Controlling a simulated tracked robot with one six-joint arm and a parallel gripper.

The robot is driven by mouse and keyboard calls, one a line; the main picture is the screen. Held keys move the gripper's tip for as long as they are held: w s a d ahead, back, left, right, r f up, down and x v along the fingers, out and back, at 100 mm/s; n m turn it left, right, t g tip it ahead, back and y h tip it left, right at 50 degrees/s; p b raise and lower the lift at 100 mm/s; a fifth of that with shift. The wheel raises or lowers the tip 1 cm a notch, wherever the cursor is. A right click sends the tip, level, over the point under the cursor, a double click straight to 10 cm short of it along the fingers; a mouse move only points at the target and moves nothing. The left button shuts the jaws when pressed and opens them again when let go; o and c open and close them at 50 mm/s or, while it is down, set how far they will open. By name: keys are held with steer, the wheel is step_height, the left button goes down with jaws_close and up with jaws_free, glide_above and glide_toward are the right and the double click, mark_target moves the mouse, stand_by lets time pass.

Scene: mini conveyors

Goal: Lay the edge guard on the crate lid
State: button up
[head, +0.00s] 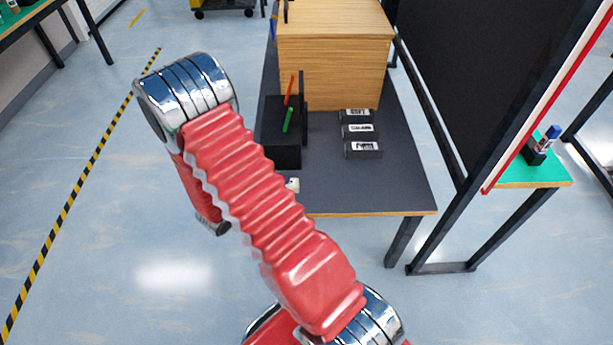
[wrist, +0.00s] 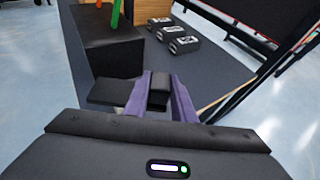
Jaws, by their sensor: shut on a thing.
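My gripper (wrist: 160,92) has purple fingers in the wrist view and is shut on a small black piece, which I take to be the edge guard (wrist: 158,94). Much of the piece is hidden between the fingers. In the head view my arm hides the gripper. A wooden crate (head: 335,65) stands on the far part of the dark table, its plain wooden top (head: 335,15) partly in view and taken as the lid. A corner of the crate also shows in the wrist view (wrist: 146,10), beyond the fingers.
Three black labelled blocks (head: 362,150) lie before the crate. A flat dark piece (wrist: 112,92) lies left of my fingers. A black panel (head: 480,70) rises at right. The table's (head: 375,190) front right is bare.

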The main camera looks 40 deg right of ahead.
steer(key=w+a+n+t+y, duration=0.1)
steer(key=w+a+n+t, duration=0.1)
steer(key=a, duration=0.8)
steer(key=w+a+r+n+t+y, duration=0.1)
steer(key=w+a+n+t, duration=0.1)
steer(key=a, duration=0.9)
steer(key=shift+w+a+r+n+t, duration=0.3)
steer(key=shift+w+n+t, duration=0.1)
steer(key=shift+t, duration=0.2)
steer(key=shift+a+f+y, duration=0.1)
steer(key=shift+y, duration=0.2)
